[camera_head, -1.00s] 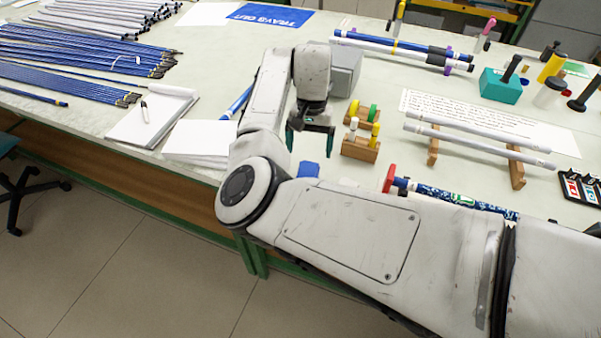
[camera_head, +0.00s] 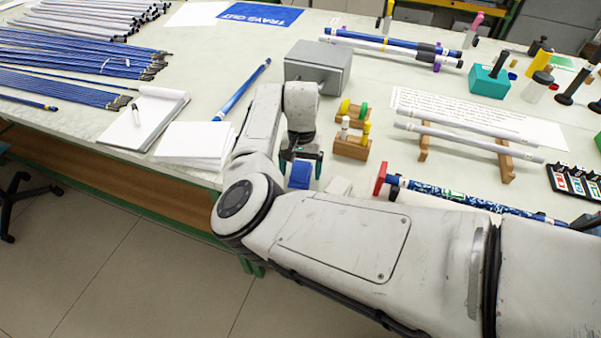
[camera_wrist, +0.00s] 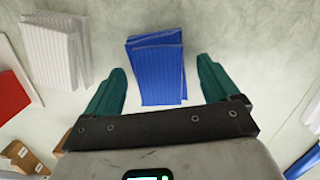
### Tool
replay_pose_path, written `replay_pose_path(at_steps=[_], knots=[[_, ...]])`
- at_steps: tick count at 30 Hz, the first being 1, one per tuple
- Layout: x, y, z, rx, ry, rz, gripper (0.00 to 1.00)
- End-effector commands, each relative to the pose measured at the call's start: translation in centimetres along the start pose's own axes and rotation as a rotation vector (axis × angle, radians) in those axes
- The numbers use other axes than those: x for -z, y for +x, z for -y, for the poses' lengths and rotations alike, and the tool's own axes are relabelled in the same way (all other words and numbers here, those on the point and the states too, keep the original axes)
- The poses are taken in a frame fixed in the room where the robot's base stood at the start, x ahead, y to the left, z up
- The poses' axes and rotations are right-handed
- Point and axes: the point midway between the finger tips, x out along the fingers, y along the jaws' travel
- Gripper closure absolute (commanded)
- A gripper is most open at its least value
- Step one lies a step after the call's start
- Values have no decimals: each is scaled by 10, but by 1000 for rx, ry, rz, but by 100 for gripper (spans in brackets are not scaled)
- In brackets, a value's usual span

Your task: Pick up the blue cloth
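The blue cloth (camera_head: 299,176) is a small folded pad on the pale bench, near its front edge. In the wrist view the blue cloth (camera_wrist: 158,68) shows its layered, ribbed folds. My gripper (camera_head: 301,162) points down at it, and the cloth is partly hidden by the arm in the head view. In the wrist view my gripper (camera_wrist: 160,85) is open, with one green finger on each side of the cloth. Gaps show between the fingers and the cloth, so it is not held. The height above the bench is hard to tell.
A white folded cloth (camera_wrist: 60,50) lies left of the blue one in the wrist view. A red block (camera_wrist: 12,97) is at the left edge. A wooden holder with coloured pegs (camera_head: 352,146) and a grey box (camera_head: 318,70) stand close by. White papers (camera_head: 195,145) lie left.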

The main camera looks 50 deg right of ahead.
Motion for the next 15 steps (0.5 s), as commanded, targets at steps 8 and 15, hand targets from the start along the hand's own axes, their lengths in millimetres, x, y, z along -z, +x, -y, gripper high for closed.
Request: replay_pose_path(at_steps=[8, 15], knots=[[0, 0, 0, 0, 0, 0, 39], [0, 0, 0, 0, 0, 0, 62]])
